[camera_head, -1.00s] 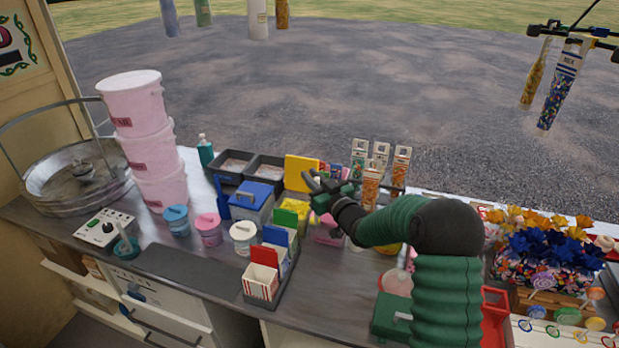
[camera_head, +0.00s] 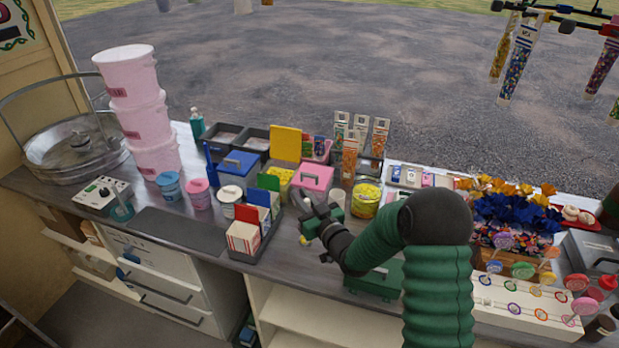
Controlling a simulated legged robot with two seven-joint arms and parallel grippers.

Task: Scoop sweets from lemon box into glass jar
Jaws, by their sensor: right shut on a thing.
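The lemon box (camera_head: 278,178) stands open at the middle of the counter, its yellow lid (camera_head: 285,143) upright behind yellow sweets. A glass jar (camera_head: 365,203) with yellow sweets in it stands to its right, behind my right arm. My right gripper (camera_head: 309,230) is over the front of the counter, nearer than both and apart from them. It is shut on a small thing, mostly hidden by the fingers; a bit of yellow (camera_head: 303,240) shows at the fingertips. I cannot tell its shape. My left gripper is not in view.
A blue-lidded box (camera_head: 237,168) and a rack of card bags (camera_head: 243,237) are to the left. A green case (camera_head: 374,283) lies under my right arm. Pink tubs (camera_head: 148,120) are stacked at left.

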